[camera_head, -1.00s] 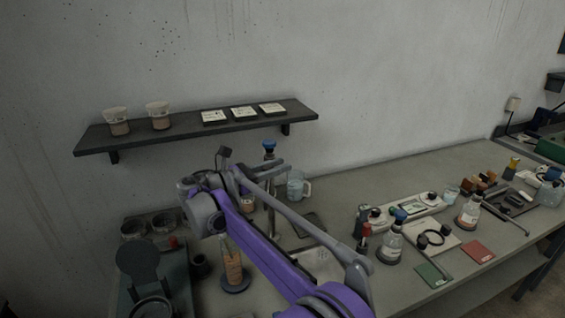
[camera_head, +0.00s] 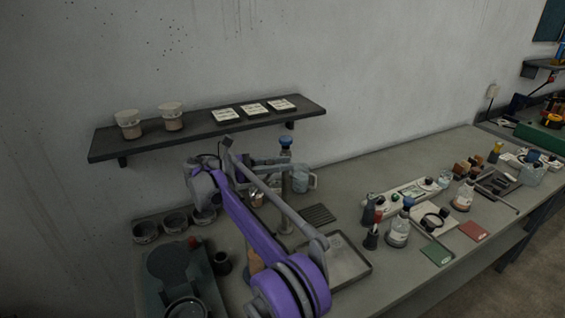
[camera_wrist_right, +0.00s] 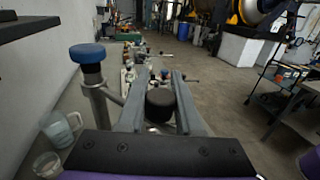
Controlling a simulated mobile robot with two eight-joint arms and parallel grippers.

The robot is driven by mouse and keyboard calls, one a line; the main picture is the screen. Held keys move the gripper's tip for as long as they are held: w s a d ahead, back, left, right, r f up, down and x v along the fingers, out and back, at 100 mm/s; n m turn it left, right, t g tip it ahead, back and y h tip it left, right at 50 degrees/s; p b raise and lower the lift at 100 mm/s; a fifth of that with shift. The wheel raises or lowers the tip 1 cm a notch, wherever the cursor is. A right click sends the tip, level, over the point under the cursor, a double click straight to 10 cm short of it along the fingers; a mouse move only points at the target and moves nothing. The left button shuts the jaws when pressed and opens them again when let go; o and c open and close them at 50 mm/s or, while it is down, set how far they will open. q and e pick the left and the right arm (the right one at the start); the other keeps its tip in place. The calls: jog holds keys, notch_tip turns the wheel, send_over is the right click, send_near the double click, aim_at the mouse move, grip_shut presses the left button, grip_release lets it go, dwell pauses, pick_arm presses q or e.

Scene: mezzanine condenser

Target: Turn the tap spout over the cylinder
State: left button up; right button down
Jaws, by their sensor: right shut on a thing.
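The tap has a blue knob (camera_head: 286,142) on a metal column behind the bench's left half. In the right wrist view its blue knob (camera_wrist_right: 87,53) stands left of my gripper, and its spout (camera_wrist_right: 112,95) runs behind the left finger. My right gripper (camera_wrist_right: 160,108) is shut on the spout, with a dark round end between its fingers. In the head view this gripper (camera_head: 268,162) is beside the tap column. The cylinder (camera_head: 256,262), with orange contents, is mostly hidden behind my purple arm. My left gripper is not in view.
A clear jug (camera_head: 303,179) stands right of the tap. A tray (camera_head: 350,266) lies right of my arm. A dark shelf (camera_head: 210,132) with cups hangs above. Bottles and instruments crowd the bench's right side; dark bowls (camera_head: 146,233) stand at left.

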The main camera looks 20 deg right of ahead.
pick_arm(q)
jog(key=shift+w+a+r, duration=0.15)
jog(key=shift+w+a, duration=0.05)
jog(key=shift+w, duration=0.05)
pick_arm(e)
jog(key=shift+w+a, duration=0.1)
jog(key=shift+a, duration=0.05)
jog(key=c, duration=0.6)
grip_release()
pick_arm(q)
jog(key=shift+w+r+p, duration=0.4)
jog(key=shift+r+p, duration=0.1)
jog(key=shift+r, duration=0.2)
pick_arm(e)
notch_tip(320, 180, up, 10)
jog(key=shift+r, duration=0.1)
